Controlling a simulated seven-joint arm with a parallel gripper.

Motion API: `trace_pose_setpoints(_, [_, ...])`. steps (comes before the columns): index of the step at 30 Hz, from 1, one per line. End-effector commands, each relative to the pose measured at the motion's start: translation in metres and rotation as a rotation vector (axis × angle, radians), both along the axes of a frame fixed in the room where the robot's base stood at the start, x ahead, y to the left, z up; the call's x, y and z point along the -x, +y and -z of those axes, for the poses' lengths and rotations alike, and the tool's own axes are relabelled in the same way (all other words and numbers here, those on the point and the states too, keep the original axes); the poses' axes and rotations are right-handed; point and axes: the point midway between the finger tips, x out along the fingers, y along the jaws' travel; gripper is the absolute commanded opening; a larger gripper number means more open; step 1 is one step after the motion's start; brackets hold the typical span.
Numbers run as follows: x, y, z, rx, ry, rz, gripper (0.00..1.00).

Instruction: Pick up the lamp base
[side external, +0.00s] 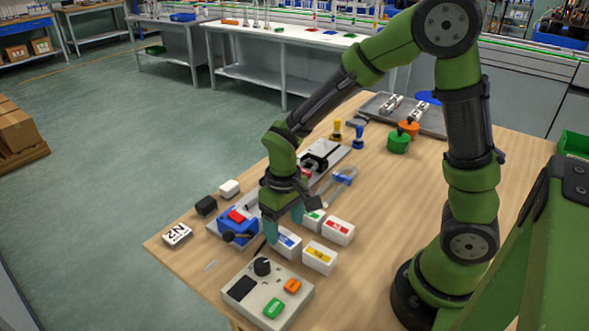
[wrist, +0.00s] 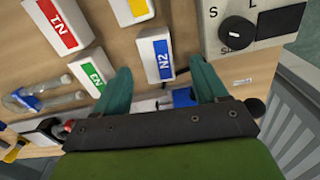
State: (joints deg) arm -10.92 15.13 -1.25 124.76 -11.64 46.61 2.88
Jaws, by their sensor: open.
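I cannot tell for certain which thing is the lamp base. My gripper (side external: 284,230) is open and points down over the near-left part of the table. In the wrist view its two teal fingers (wrist: 160,66) are spread, with a white block with a blue N2 label (wrist: 155,55) showing between and just beyond the tips. I see no contact with it. A blue block with a red top (side external: 238,222) stands left of my gripper, on a grey plate; part of something blue (wrist: 184,97) shows behind the fingers in the wrist view. Glassware (side external: 342,178) lies behind my gripper.
White blocks with red (side external: 338,231), yellow (side external: 319,257) and green (side external: 313,219) labels stand close right of my gripper. A control box (side external: 268,292) is in front. Black (side external: 206,205) and white (side external: 229,188) blocks stand left. A grey tray (side external: 440,124) lies far back. The table's right-middle is clear.

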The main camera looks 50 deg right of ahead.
Motion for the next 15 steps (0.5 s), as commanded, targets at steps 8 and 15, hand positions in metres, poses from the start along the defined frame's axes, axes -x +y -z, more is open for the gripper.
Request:
trace_pose_setpoints(8, [-0.001, -0.004, 0.038, 0.001, 0.005, 0.001, 0.72])
trace_pose_setpoints(15, [-0.001, -0.003, 0.052, 0.0, 0.001, 0.001, 0.72])
